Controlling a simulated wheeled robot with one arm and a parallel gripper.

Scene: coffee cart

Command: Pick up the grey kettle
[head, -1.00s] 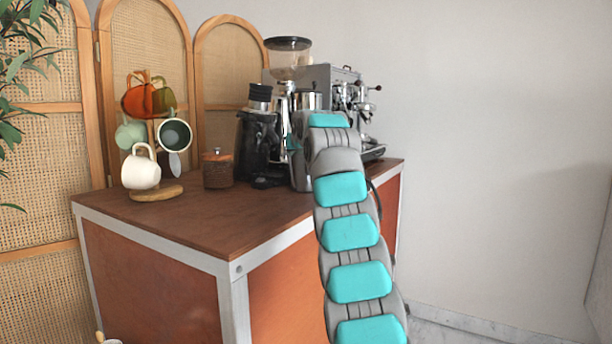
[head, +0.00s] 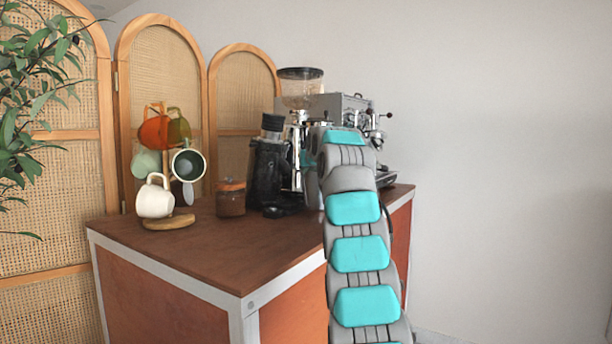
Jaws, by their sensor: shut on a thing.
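My arm (head: 352,230) reaches up and forward over the right part of the cart, in front of the coffee machine. Its far end hides my gripper, so the jaws and anything in them are not visible. I cannot make out a grey kettle in this view; it may be hidden behind the arm.
The brown cart top (head: 190,255) is bare at the front. A mug tree with several mugs, including a white mug (head: 155,198), stands at left. A lidded brown jar (head: 231,200), a black grinder (head: 268,175) and an espresso machine (head: 350,105) stand behind. A plant (head: 35,110) is far left.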

